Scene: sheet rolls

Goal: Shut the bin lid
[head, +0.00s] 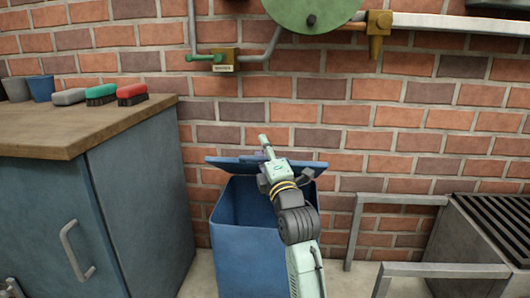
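The blue bin (248,258) stands on the floor against the brick wall, between the cabinet and a metal frame. Its lid (232,163) is up at the back of the bin, seen nearly edge-on, and the dark inside shows below it. My arm reaches up from the bottom across the right side of the bin. My gripper end (266,148) is over the middle of the lid in the picture. The fingers are too small and partly hidden to tell open from shut, and I cannot tell whether they touch the lid.
A blue cabinet (140,215) with a wooden top (70,130) stands close on the left, with brushes and cups on it. Grey metal rails (400,200) and a slatted unit (490,240) stand on the right. Pipes and a green disc (300,12) are on the wall above.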

